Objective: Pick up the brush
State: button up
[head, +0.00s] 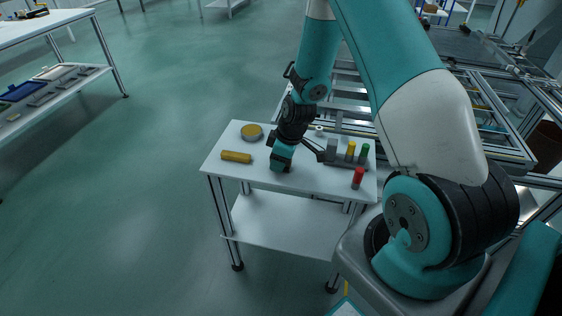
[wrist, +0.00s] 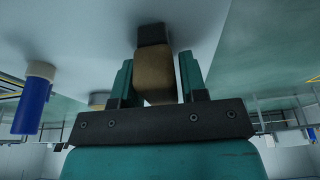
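The brush (wrist: 156,75) shows in the wrist view as a tan block with a dark end. It lies between the two fingers of my gripper (wrist: 160,82), and its dark end reaches past the fingertips. The fingers sit close along both sides of it. I cannot tell whether they press on it or leave a small gap. In the head view my gripper (head: 281,159) points down at the middle of the white table (head: 310,181). The brush is mostly hidden there by the gripper.
A red cylinder (head: 357,178), a yellow one (head: 350,151) and a green one (head: 364,152) are to the right. A blue cylinder (wrist: 32,104) shows in the wrist view.

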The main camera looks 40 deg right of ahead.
jog(key=c, duration=0.5)
jog(key=shift+c, duration=0.2)
notch_tip(320, 180, up, 20)
jog(key=p, duration=0.1)
jog(key=shift+p, duration=0.4)
